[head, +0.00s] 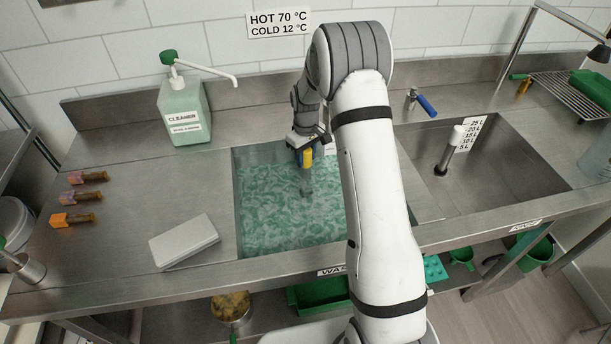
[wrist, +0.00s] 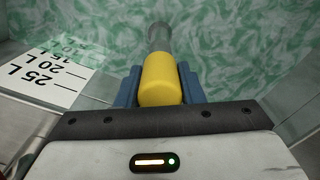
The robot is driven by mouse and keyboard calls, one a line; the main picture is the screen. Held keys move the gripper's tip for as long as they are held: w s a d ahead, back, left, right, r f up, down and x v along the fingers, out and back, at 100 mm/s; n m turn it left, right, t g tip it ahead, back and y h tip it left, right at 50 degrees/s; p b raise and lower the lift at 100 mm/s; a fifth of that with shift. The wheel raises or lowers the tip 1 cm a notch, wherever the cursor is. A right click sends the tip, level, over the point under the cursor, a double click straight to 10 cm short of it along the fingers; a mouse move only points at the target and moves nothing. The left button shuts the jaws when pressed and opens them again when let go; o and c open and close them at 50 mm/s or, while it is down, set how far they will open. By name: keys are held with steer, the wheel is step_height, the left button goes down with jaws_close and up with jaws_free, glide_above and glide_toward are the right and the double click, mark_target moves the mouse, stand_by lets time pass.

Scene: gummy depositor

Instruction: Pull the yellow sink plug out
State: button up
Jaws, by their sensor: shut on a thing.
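The yellow plug (head: 307,158) stands in the left sink basin (head: 238,205), which holds green, foamy-looking water (head: 285,225). Its yellow top is above the water, and a grey tube below it goes down into the water. My gripper (head: 305,157) is shut on the yellow top. In the wrist view the yellow plug (wrist: 160,80) sits between the two blue fingers of my gripper (wrist: 160,88). The plug's lower end is hidden under the water, so I cannot tell whether it is seated.
A cleaner bottle (head: 184,110) with a pump stands behind left. A grey block (head: 184,241) and several brushes (head: 85,197) lie on the left counter. The right basin (head: 500,165) is empty of water and has a white-topped standpipe (head: 452,145). A blue-handled tap lever (head: 426,105) is behind.

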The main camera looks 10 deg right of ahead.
jaws_close()
steer(key=shift+r, duration=0.15)
steer(key=shift+r+p, duration=1)
steer(key=shift+r, duration=1.05)
step_height(320, 180, up, 5)
steer(key=p, duration=0.2)
steer(key=shift+p, duration=0.3)
